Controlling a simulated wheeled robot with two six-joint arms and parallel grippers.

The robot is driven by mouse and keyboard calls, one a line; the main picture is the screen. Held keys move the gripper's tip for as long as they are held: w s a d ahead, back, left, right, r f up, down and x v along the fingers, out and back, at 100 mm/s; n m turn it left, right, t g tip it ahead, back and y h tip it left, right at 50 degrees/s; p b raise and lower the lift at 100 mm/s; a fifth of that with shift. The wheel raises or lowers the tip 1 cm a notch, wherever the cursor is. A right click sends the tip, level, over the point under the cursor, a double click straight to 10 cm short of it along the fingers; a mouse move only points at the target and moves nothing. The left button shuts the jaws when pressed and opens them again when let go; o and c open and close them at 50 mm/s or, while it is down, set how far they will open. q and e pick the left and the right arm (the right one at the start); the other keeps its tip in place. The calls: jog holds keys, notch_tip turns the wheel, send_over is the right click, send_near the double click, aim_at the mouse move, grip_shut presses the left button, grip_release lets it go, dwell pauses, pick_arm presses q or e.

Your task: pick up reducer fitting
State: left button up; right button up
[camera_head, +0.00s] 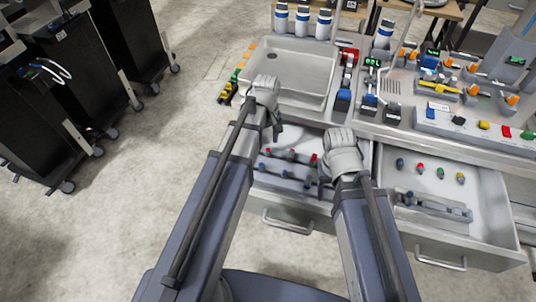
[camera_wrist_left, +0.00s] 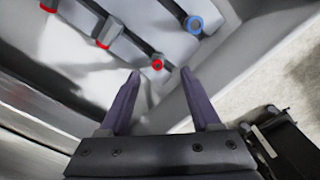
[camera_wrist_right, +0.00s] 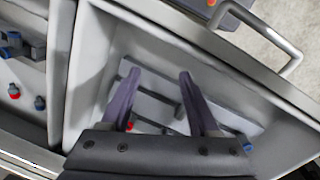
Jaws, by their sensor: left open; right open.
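My left gripper (camera_head: 277,128) is open at this drawer's far left. In the left wrist view, a red-ended fitting (camera_wrist_left: 157,65) shows between the fingertips, apart from them, and a blue-ringed fitting (camera_wrist_left: 194,25) lies beyond. My right gripper (camera_head: 322,187) is open above the same drawer's right part. In the right wrist view, its fingers (camera_wrist_right: 160,75) hide part of a grey rack (camera_wrist_right: 157,106); a red end (camera_wrist_right: 130,126) shows beside the left finger.
The open right drawer (camera_head: 488,212) holds several small coloured fittings and a grey rack (camera_head: 433,207). Behind stands a counter with a sink (camera_head: 290,72), bottles and coloured parts. Black carts (camera_head: 60,100) stand at the left. The floor between is clear.

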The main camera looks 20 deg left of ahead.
aim_at(268, 149)
pick_arm(q)
jog(key=f+b, duration=0.4)
jog(key=f, duration=0.1)
jog(key=shift+d, duration=0.2)
pick_arm(e)
notch_tip(268, 149, down, 5)
jog(key=shift+r, duration=0.1)
pick_arm(q)
jog(key=shift+r, duration=0.1)
grip_shut()
